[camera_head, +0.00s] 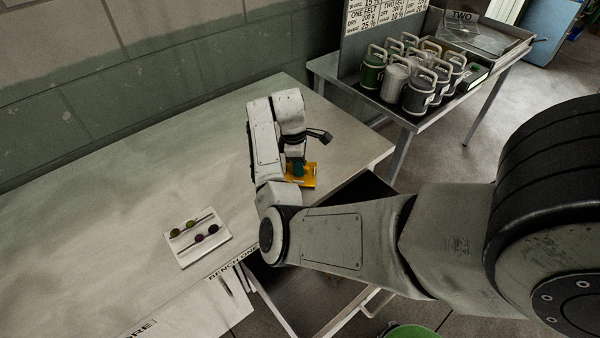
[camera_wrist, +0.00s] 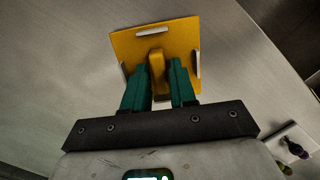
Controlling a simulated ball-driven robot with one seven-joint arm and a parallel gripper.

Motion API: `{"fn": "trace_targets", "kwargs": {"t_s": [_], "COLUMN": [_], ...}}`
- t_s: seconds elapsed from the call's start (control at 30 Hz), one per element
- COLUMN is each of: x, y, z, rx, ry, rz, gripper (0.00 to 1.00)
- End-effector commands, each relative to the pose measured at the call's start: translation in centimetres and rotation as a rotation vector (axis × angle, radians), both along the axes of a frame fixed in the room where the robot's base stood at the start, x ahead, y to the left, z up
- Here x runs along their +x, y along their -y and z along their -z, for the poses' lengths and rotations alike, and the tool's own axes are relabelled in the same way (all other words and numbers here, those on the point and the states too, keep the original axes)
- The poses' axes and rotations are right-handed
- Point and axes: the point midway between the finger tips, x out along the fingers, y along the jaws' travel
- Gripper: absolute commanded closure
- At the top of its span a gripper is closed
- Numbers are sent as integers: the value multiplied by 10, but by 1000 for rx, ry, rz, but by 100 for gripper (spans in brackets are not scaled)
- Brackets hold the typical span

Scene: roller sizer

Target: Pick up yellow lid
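The yellow lid (camera_wrist: 185,35) is a flat square plate with a raised handle (camera_wrist: 156,62) in its middle and pale strips along its edges. In the head view the yellow lid (camera_head: 309,178) is at the bench's right part, partly hidden by my arm. My gripper (camera_wrist: 160,68) has green fingers pointing at the lid, one on each side of the handle. The handle sits between the fingertips; I cannot tell whether both fingers press on it. My gripper (camera_head: 298,170) also shows in the head view, over the lid. Whether the lid touches the bench is unclear.
The bench (camera_head: 130,215) is mostly bare. A white tray (camera_head: 190,256) with several small dark and greenish balls lies at its front left; it also shows in the wrist view (camera_wrist: 285,135). A side table behind on the right holds several lidded canisters (camera_head: 397,75).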

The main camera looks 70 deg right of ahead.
Motion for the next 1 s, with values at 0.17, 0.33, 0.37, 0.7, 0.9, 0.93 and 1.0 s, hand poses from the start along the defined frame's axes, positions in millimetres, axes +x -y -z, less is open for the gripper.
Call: {"fn": "trace_targets", "kwargs": {"t_s": [0.17,0.33,0.37,0.7,0.9,0.93,1.0], "x": [0,0,0,0,1,1,0], "y": [0,0,0,0,1,1,1], "z": [0,0,0,-3,-19,-23,-34], "rx": [0,0,0,-1,-3,-3,-3], "ry": [0,0,0,1,2,2,3], "rz": [0,0,0,0,2,2,2], "gripper": [92,100,100,100,100,100,100]}}
